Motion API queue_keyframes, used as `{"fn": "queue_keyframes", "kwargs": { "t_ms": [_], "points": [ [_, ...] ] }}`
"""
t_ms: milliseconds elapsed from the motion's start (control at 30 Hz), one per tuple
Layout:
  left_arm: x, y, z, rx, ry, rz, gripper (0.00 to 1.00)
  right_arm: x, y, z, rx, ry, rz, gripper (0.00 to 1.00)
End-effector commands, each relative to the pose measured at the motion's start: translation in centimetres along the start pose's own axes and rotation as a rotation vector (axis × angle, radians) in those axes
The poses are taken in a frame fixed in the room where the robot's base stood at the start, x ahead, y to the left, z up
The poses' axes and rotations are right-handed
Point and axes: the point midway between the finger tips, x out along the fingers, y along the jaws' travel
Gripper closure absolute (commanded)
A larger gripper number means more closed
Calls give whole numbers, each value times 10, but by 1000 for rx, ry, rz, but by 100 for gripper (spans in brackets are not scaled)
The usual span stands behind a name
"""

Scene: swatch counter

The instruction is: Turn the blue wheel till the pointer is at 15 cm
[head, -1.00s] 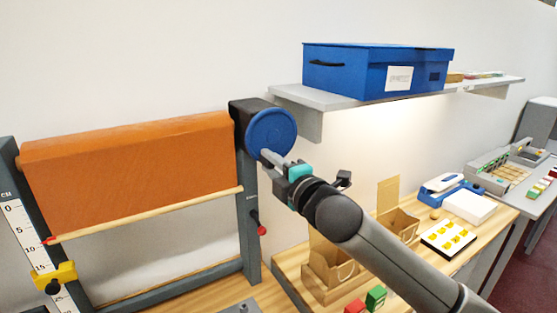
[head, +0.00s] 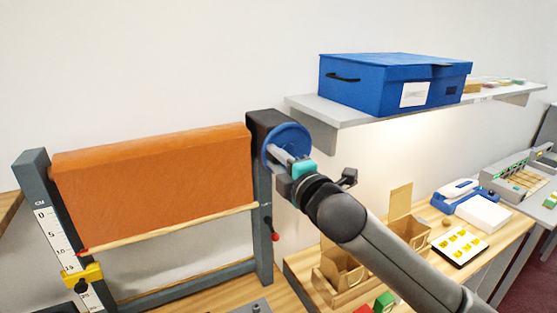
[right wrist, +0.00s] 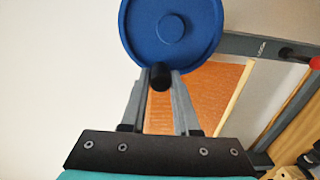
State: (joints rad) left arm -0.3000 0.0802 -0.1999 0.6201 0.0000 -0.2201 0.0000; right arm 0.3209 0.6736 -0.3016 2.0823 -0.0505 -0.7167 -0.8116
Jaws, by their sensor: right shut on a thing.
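The blue wheel (head: 287,146) sits on a dark housing at the top right of the roller frame. My right gripper (head: 290,158) is at the wheel's lower rim. In the right wrist view its fingers (right wrist: 160,88) are shut on the wheel's black knob (right wrist: 160,76), at the bottom of the disc. An orange cloth (head: 155,180) hangs from the frame, with a pale rod (head: 170,232) along its lower edge. The red pointer (head: 82,251) at the rod's left end is near the 10 mark of the white cm scale (head: 57,232). My left gripper is not in view.
A yellow clamp (head: 82,275) sits on the scale near 15, below the pointer. A red-tipped lever (head: 274,236) is on the right post. A blue box (head: 390,82) stands on the shelf (head: 330,112). Cardboard boxes (head: 345,265) stand on the bench at right.

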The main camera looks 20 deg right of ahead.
Motion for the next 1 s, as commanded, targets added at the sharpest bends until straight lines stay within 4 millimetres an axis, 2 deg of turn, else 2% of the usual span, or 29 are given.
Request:
{"fn": "queue_keyframes", "kwargs": {
  "t_ms": [33, 200, 367, 700, 1000],
  "points": [
    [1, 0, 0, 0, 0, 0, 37, -1, 5, -5, 3, 17, 10, 100],
    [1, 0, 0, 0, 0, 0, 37, -1, 21, 0, 1, 17, 15, 100],
    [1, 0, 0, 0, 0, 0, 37, -1, 28, 4, 1, 16, 14, 100],
    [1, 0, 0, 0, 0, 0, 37, -1, 48, 24, -2, 12, 20, 100],
    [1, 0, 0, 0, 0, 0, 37, -1, 50, 26, -2, 10, 24, 100]
  ]
}}
